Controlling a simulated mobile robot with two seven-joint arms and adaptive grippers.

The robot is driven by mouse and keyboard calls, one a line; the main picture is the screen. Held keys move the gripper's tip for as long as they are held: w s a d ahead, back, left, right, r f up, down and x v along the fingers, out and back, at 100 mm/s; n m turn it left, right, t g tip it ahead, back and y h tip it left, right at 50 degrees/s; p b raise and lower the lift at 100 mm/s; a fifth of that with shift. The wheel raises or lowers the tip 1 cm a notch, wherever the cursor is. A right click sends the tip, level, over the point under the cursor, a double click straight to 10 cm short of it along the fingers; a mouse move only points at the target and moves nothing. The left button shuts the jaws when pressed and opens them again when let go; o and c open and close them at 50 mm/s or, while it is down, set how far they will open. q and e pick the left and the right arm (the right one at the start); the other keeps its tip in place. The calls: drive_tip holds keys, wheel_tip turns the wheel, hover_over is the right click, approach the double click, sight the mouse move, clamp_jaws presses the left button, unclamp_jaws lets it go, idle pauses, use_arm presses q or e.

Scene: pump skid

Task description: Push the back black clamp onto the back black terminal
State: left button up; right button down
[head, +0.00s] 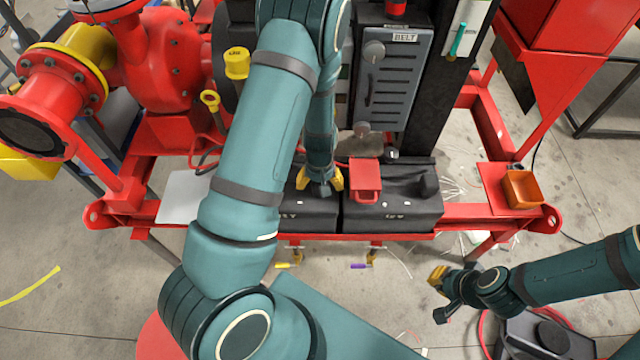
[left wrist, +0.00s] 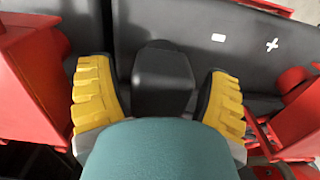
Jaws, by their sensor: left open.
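My left gripper (head: 320,182) points down over the left black battery (head: 300,215). In the left wrist view its two yellow fingers (left wrist: 160,98) are apart, one on each side of a blocky black piece (left wrist: 162,78), which looks like the black clamp. A gap shows beside the piece, and I cannot tell if either finger touches it. The black terminal is not seen, and I cannot tell how the clamp sits on it. In the head view my fingers and arm hide the clamp. My right gripper (head: 438,293) is open and empty, low at the right, away from the batteries.
A grey belt panel (head: 393,80) stands behind. The red skid rail (head: 470,212) runs in front. An orange bin (head: 522,189) sits at the right corner.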

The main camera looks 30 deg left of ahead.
use_arm(q)
wheel_tip(320, 180, up, 12)
drive_tip(key=shift+f, duration=0.25)
idle(0.5)
drive_tip(key=s+d+f+m+h, duration=0.1)
drive_tip(key=s+d+f, duration=0.45)
drive_tip(key=f, duration=0.25)
drive_tip(key=s+d+f+m+h, duration=0.1)
drive_tip(key=s+d+f+m, duration=0.1)
drive_tip(key=s+d+f, duration=0.45)
drive_tip(key=s+d+f+h, duration=0.2)
drive_tip(key=s+d, duration=0.1)
drive_tip(key=s, duration=0.1)
drive_tip(key=w+d+r+m+t+b, duration=0.1)
drive_tip(key=w+d+r+t, duration=0.1)
drive_tip(key=w+r, duration=0.2)
drive_tip(key=w, duration=0.3)
drive_tip(key=shift+d+m, duration=0.2)
drive_tip(key=shift+m, duration=0.1)
idle(0.5)
